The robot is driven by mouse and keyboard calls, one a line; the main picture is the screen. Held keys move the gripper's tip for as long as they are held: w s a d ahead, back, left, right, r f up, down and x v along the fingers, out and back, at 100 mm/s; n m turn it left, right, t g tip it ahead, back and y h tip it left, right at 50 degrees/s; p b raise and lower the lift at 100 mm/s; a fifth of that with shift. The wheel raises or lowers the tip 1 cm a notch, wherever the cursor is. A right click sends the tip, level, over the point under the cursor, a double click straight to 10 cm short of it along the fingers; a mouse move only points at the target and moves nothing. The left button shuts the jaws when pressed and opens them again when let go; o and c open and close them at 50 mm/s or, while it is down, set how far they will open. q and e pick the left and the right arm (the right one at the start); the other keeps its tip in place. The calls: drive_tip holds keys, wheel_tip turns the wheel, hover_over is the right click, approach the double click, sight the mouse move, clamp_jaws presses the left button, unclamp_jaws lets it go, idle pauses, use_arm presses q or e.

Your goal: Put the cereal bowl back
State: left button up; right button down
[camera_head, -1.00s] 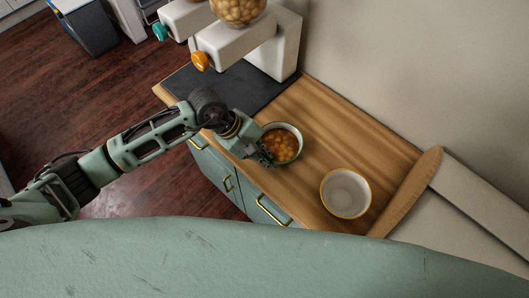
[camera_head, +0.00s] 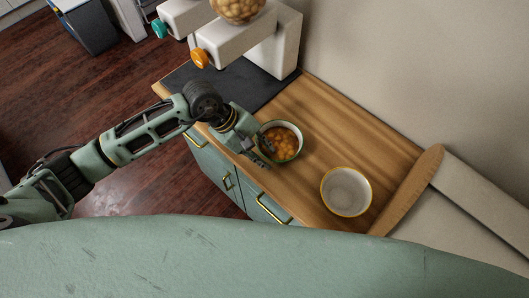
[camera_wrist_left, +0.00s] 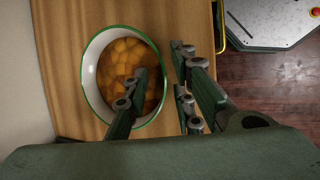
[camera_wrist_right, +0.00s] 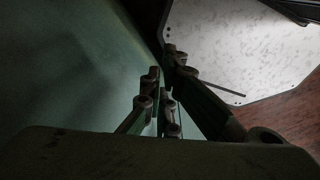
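The cereal bowl, white with a green rim (camera_head: 297,150) and filled with orange-brown pieces, stands upright near the counter's front edge. It also shows large in the left wrist view (camera_wrist_left: 92,62). My left gripper (camera_head: 267,150) is at the bowl's near side. In the left wrist view its fingers (camera_wrist_left: 160,75) are apart, one over the bowl's inside and one outside the rim, with the rim between them. I cannot tell whether they touch it. My right gripper (camera_wrist_right: 160,85) shows only in its wrist view, with a narrow empty gap between its fingers.
An empty white bowl with a yellow rim (camera_head: 346,190) stands to the right on the wooden counter (camera_head: 345,135). A dark mat (camera_head: 225,85) lies at the left under white dispensers with an orange knob (camera_head: 200,58) and a teal knob (camera_head: 159,28). A wooden board (camera_head: 410,185) bounds the right end.

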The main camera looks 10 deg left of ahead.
use_arm(q)
drive_tip(key=b+v, duration=0.3)
drive_tip(key=v, duration=0.7)
drive_tip(key=shift+a+r, duration=0.15)
drive_tip(key=shift+r, duration=0.05)
